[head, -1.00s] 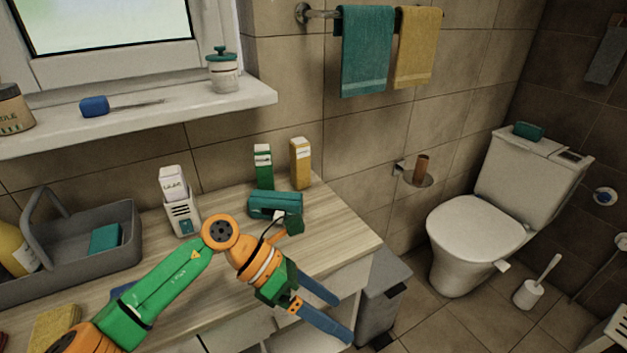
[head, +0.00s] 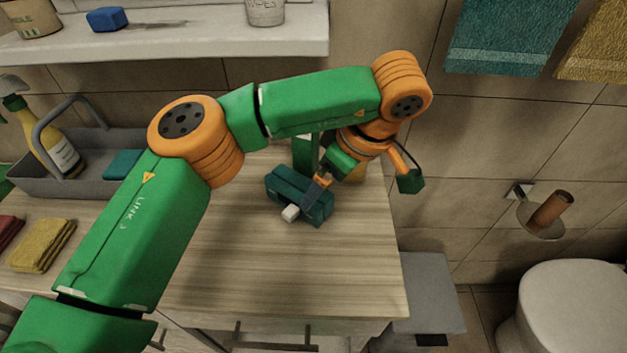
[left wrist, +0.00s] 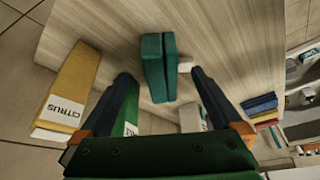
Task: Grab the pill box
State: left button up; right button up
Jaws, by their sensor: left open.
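A teal box (head: 284,185), which looks like the pill box, lies on the wooden counter with a small white part (head: 290,213) at its side. In the left wrist view, the teal box (left wrist: 157,62) lies between my two spread blue fingers. My left gripper (head: 312,198) is open, reaching down at the box; in the wrist view the open gripper (left wrist: 160,76) has a gap between each finger and the box. One finger overlaps the box in the head view, and I cannot tell whether it touches. My right gripper is not in view.
A green carton (head: 304,152) stands close behind the box, partly hidden by my arm. A yellow citrus carton (left wrist: 72,88) stands beside it. A grey caddy (head: 85,187) is at the left. The counter (head: 270,275) in front of the box is clear.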

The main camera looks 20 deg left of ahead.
aim_at(322, 199)
pick_arm(q)
jog(key=x, duration=0.2)
jog(key=p+x, duration=0.1)
jog(key=x, duration=0.1)
jog(key=d+x, duration=0.1)
jog(key=x, duration=0.1)
jog(key=shift+s+f, duration=0.2)
jog(key=shift+s, duration=0.1)
jog(key=shift+w+a+f, duration=0.15)
jog(key=shift+w+f, duration=0.05)
jog(key=shift+f, duration=0.1)
jog(key=shift+s+r, duration=0.1)
jog(key=c, duration=1.5)
